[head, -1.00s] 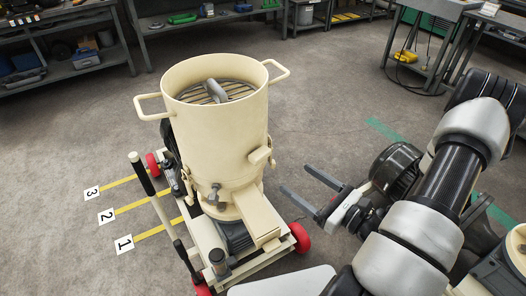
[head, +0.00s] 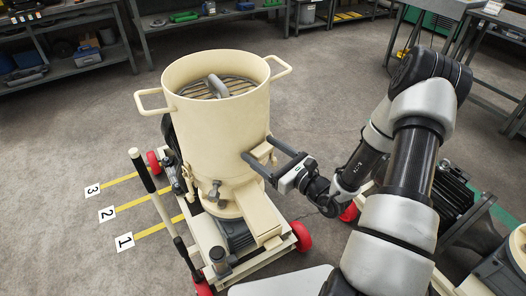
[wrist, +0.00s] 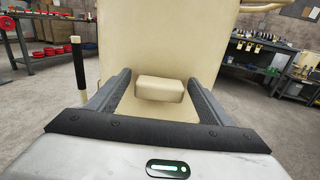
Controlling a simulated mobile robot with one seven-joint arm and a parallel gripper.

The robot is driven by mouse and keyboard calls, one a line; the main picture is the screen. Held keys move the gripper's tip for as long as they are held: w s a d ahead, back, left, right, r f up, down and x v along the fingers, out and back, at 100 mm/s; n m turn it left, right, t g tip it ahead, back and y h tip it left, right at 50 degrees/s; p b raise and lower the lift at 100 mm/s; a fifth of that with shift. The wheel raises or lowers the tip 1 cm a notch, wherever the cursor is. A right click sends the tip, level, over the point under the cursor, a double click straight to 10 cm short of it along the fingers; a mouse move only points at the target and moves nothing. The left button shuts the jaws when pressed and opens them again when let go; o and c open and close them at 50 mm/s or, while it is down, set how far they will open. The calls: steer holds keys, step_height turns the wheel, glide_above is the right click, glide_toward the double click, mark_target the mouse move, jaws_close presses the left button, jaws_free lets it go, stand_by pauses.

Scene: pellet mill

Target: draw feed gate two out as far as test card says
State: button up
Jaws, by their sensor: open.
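The cream pellet mill (head: 215,125) stands on a wheeled frame, its round hopper open at the top with a slatted grille. A small cream block (head: 263,151) sticks out from the hopper's right side; whether it is the handle of feed gate two, I cannot tell. My gripper (head: 257,147) is open at that block, one finger on each side. In the wrist view the block (wrist: 160,89) sits between the spread fingers, with gaps on both sides. No readable test card is in view.
Floor plates 1 (head: 124,242), 2 (head: 107,215) and 3 (head: 93,190) end yellow lines left of the mill. A black-gripped lever (head: 142,170) stands at its left. Another machine (head: 518,245) is at the right edge. Benches line the back; open floor lies between.

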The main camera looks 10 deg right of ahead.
steer(key=c, duration=1.5)
steer(key=shift+v, duration=2.25)
steer(key=o, duration=1.5)
steer(key=p+v, duration=0.1)
steer(key=v, duration=1.6)
steer(key=shift+s+p, duration=0.25)
steer(key=shift+p, duration=0.05)
steer(key=shift+d+f, duration=0.1)
